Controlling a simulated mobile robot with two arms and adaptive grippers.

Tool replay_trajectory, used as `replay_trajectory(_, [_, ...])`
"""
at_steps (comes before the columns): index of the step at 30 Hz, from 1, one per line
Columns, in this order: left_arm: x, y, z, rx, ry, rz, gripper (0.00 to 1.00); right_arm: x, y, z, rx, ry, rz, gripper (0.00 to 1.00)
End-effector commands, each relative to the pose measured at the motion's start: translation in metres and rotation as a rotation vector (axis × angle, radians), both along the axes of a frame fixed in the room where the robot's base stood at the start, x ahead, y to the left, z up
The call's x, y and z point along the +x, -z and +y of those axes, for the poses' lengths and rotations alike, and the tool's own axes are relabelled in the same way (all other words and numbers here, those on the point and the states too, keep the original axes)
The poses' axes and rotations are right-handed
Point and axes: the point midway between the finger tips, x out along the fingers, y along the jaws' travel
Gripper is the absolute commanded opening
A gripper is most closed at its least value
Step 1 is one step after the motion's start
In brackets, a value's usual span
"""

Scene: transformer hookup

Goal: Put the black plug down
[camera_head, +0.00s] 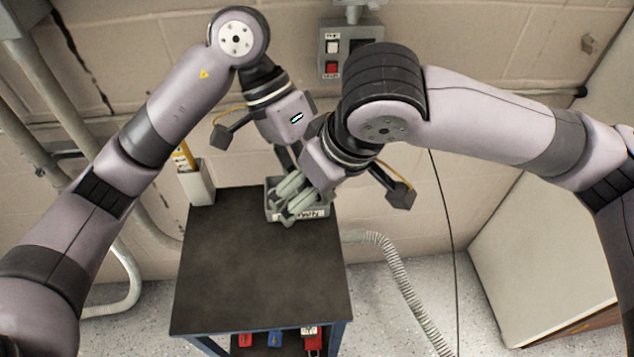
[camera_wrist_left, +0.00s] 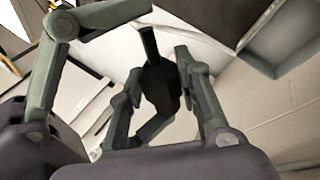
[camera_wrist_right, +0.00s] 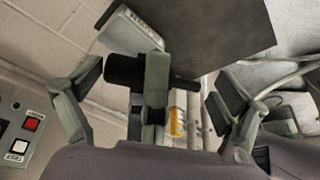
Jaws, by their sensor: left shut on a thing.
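The black plug (camera_wrist_left: 160,92) is between the fingers of my left gripper (camera_wrist_left: 163,75), which is shut on it. It also shows in the right wrist view (camera_wrist_right: 123,70), partly behind a left finger. My right gripper (camera_wrist_right: 160,78) is open, its fingers spread on either side of the plug and the left finger. In the head view the right gripper (camera_head: 302,200) is above the back of the dark table, with the left gripper just behind it. The plug cannot be made out there.
A labelled grey box (camera_head: 318,213) sits at the table's (camera_head: 262,270) back edge under the grippers. A grey holder (camera_head: 196,184) with a yellow item stands at the back left corner. A button box (camera_head: 347,50) is on the wall. The table's middle and front are clear.

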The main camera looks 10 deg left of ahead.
Motion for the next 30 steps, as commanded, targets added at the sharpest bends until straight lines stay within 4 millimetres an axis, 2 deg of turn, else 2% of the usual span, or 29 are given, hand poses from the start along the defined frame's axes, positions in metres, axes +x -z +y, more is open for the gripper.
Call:
replay_trajectory(2, [0.0000,-0.0004,-0.0001,-0.001,0.000,-0.001,0.00,0.0000,-0.0002,-0.0001,0.000,0.000,0.000,0.85])
replay_trajectory(19, [0.0007,-0.0020,-0.0020,-0.009,0.000,-0.004,0.00,-0.0025,0.0004,0.0018,0.004,-0.008,0.004,0.47])
replay_trajectory(20, [0.0007,-0.0022,-0.0020,-0.009,0.000,-0.005,0.32,-0.0026,0.0001,0.0020,0.005,-0.008,0.004,0.46])
replay_trajectory(30, [0.0002,-0.0009,-0.0007,-0.003,0.000,-0.002,0.54,-0.0009,-0.0003,0.0008,0.002,-0.003,0.001,0.46])
